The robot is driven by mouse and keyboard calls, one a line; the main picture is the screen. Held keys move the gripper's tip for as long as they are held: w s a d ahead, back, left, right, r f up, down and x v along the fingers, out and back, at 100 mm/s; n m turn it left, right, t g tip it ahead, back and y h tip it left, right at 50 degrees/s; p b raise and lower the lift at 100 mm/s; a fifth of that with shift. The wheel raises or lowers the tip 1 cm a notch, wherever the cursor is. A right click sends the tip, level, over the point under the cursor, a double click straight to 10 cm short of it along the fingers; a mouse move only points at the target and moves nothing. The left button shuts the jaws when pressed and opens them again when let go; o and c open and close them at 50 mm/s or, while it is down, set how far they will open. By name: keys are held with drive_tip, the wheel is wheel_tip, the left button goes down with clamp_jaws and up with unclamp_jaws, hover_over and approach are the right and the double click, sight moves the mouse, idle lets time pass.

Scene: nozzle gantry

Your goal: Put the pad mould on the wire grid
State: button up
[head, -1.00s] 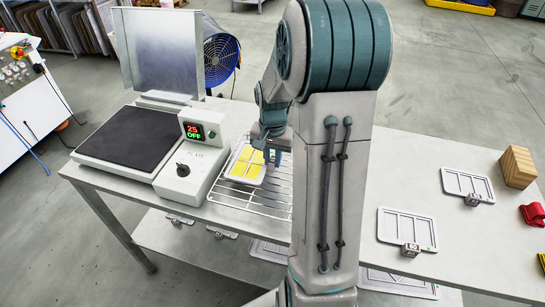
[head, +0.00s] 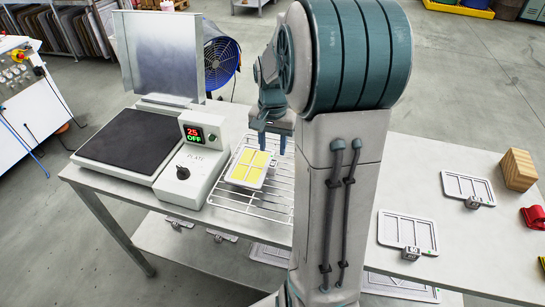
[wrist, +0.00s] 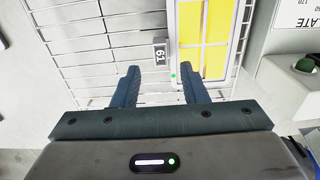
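The pad mould (head: 250,167), a pale frame with yellow panels, lies on the wire grid (head: 268,196) close beside the hot plate unit. It also shows in the wrist view (wrist: 205,40), with a small tag marked 61 at its edge. My gripper (head: 275,146) is above the grid, to the right of the mould and apart from it. In the wrist view my gripper (wrist: 160,88) has its two fingers spread, with nothing between them. My arm hides the right part of the grid in the head view.
The plate unit (head: 185,165), its display reading 25 OFF, stands left of the grid. Two empty moulds (head: 408,230) (head: 468,187), a wooden block (head: 517,169) and a red item (head: 532,214) are on the right of the table. A blue fan (head: 221,62) stands behind.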

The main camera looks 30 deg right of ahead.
wheel_tip(320, 180, up, 5)
drive_tip(key=s+a+r+n+t, duration=0.1)
drive_tip(key=s+a+r+n, duration=0.1)
drive_tip(key=s+a+n, duration=0.4)
drive_tip(key=s+a+f+n+t, duration=0.1)
drive_tip(key=s+a+n+t, duration=0.1)
drive_tip(key=s+a, duration=0.6)
drive_tip(key=shift+s+f+n, duration=0.4)
drive_tip(key=shift+s+n, duration=0.1)
drive_tip(key=shift+s, duration=0.7)
